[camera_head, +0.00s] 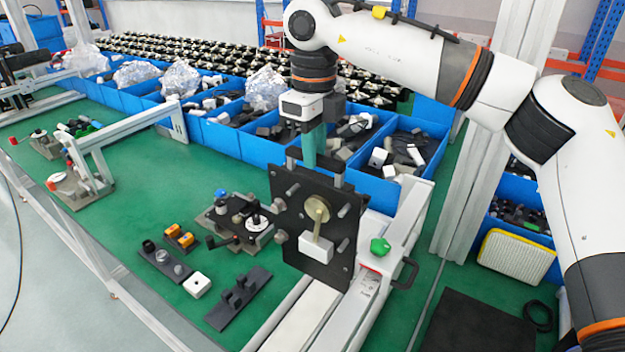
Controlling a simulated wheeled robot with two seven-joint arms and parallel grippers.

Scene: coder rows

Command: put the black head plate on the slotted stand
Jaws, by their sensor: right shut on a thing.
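The black head plate (290,205) hangs upright in the middle of the head view. It carries a brass-coloured disc, a white block and several grey pegs. My right gripper (311,160) comes down from above and is shut on the plate's top part; its fingertips are partly hidden. The plate's lower edge is in front of the white rails, and I cannot tell whether it touches them. A dark base with upright blocks (238,299), possibly the slotted stand, lies on the green table to the plate's lower left. My left gripper is not in view.
Blue bins (220,137) with small parts line the back of the green table (120,225). A metal fixture (240,222), a white block (197,285) and small orange parts (180,237) are left of the plate. A green knob (380,246) is close on its right.

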